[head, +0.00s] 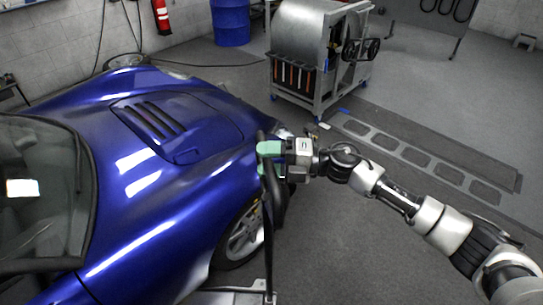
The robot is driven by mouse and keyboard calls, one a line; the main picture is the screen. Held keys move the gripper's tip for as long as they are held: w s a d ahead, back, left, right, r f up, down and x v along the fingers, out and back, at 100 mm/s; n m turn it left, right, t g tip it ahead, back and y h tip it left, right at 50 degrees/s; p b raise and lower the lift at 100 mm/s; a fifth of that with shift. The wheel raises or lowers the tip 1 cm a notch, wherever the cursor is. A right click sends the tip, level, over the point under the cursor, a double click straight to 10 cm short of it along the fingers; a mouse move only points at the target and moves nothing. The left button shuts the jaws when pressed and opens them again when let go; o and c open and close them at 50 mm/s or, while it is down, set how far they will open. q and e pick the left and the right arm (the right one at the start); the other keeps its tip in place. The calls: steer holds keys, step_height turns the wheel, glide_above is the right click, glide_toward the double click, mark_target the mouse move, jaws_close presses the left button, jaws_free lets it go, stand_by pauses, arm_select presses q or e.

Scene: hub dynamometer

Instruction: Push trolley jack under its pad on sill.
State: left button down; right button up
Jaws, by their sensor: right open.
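The trolley jack's black handle (268,240) stands upright beside the blue car (180,170), by its front wheel (243,232). Part of the jack's grey body (235,297) shows at the bottom edge; the rest is cut off. My right gripper (266,159), with green fingertips, is open at the top of the handle. The handle's upper grip passes by the fingers; I cannot tell whether they touch it. The sill and its pad are not visible. My left gripper is not in view.
A metal cart with a large drum (310,35) stands at the back. A dark floor plate with several panels (415,155) lies at right. A blue barrel (231,22) and a fire extinguisher (161,16) are by the wall. Grey floor between handle and plate is clear.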

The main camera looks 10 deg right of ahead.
steer(key=shift+a, duration=0.2)
steer(key=shift+c, duration=0.4)
jaws_close()
stand_by(0.9)
